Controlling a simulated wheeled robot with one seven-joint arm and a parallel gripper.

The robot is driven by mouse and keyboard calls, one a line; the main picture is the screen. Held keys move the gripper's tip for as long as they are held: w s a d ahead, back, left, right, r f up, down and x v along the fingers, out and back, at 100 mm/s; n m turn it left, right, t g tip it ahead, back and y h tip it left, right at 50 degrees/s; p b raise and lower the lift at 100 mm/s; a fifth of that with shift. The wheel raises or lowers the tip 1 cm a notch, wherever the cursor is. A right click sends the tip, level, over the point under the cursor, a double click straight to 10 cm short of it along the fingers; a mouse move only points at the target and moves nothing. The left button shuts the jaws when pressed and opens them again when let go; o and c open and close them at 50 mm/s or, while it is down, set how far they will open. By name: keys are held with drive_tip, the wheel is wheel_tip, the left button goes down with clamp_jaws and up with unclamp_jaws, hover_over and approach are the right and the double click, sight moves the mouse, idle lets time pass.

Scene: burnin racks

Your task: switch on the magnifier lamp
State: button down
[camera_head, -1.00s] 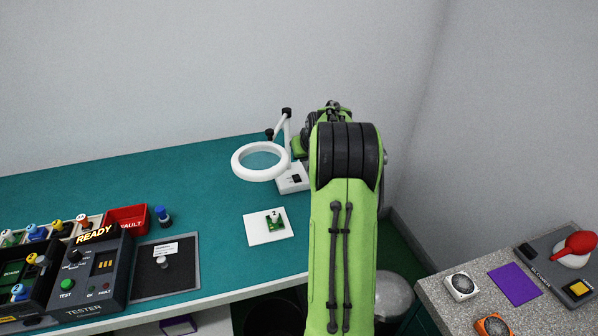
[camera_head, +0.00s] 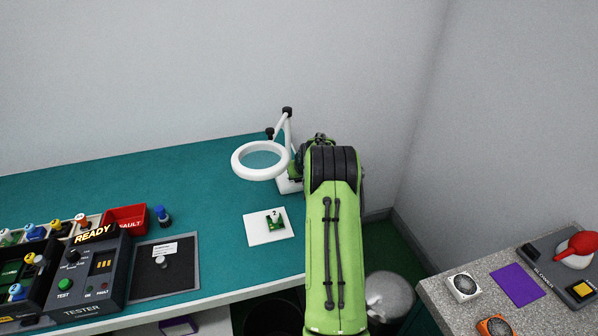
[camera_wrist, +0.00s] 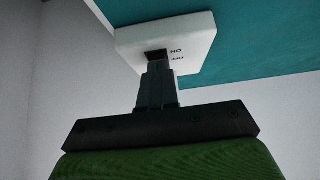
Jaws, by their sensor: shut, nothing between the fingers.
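The magnifier lamp (camera_head: 236,168) stands at the back right of the teal bench, with a white ring head on a jointed white arm. Its white base (camera_head: 286,186) is mostly hidden behind my arm in the head view. In the wrist view the base (camera_wrist: 195,40) shows a dark switch beside the printed word "ON". My gripper (camera_wrist: 157,62) is shut and empty, and its fingertips overlap the switch in the picture. Whether they touch it I cannot tell. The ring shows no clear glow. In the head view my arm hides the gripper.
A white card with a small green board (camera_head: 275,220) lies in front of the lamp. A tester (camera_head: 88,280), a red bin (camera_head: 126,217) and a dark mat (camera_head: 150,287) are at left. A grey counter (camera_head: 445,290) stands at right. A bin (camera_head: 388,293) is on the floor.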

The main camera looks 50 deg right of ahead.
drive_tip(key=shift+s+a+f+b, duration=0.1)
drive_tip(key=shift+s+f+b, duration=0.05)
drive_tip(key=shift+f+b, duration=0.55)
drive_tip(key=shift+r+p, duration=0.5)
drive_tip(key=shift+r, duration=0.65)
drive_tip(key=shift+r, duration=0.15)
drive_tip(key=p+v, duration=0.1)
drive_tip(key=v, duration=1.2)
drive_tip(key=shift+s+a+f+p, duration=0.15)
drive_tip(key=shift+f+p, duration=0.1)
drive_tip(key=shift+p, duration=0.1)
drive_tip(key=shift+f, duration=0.1)
